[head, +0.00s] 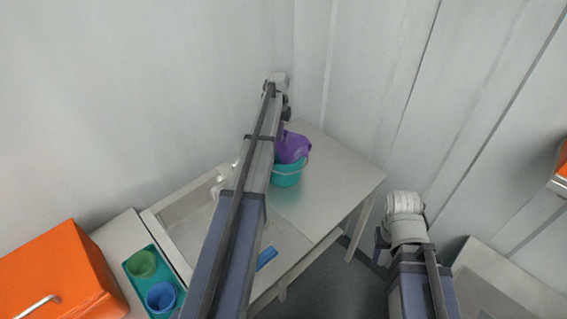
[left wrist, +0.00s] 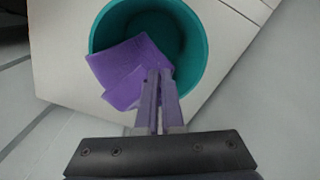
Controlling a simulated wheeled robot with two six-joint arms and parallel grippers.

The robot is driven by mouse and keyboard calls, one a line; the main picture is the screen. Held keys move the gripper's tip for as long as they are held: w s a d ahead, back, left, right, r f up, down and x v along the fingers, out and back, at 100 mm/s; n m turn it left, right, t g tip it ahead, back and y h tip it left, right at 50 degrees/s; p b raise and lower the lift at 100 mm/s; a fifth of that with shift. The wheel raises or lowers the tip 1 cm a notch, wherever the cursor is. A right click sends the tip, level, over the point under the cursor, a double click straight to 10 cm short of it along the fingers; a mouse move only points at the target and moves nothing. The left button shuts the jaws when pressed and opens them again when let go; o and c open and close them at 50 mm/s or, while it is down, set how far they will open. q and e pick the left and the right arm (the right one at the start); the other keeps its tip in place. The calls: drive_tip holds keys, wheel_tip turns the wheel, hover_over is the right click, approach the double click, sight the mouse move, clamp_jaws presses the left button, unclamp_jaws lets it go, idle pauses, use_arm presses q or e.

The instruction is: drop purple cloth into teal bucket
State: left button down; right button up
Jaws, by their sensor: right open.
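The purple cloth (head: 293,147) hangs over the teal bucket (head: 286,176), which stands on the white table. In the left wrist view, the cloth (left wrist: 128,68) lies across the left part of the open mouth of the bucket (left wrist: 186,22), with its lower corner over the rim. My left gripper (left wrist: 159,76) is shut on the cloth at its right edge, above the bucket; in the head view my left arm largely hides it. My right gripper (head: 381,240) is low at the right, away from the table and empty; its fingertips are hard to make out.
A sink basin (head: 184,222) is left of the bucket. A blue item (head: 266,258) lies near the table's front edge. A teal tray (head: 133,272) holds a green cup (head: 142,264) and a blue cup (head: 161,297), beside an orange box (head: 58,275). The table right of the bucket is clear.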

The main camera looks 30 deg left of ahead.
use_arm(q)
wheel_tip(320, 180, down, 6)
drive_tip(key=b, duration=0.6)
unclamp_jaws()
idle(1.1)
drive_tip(key=shift+r, duration=0.1)
wheel_tip(320, 180, up, 5)
drive_tip(key=p, duration=0.5)
drive_tip(key=shift+r+p, duration=0.2)
drive_tip(key=shift+p, duration=0.1)
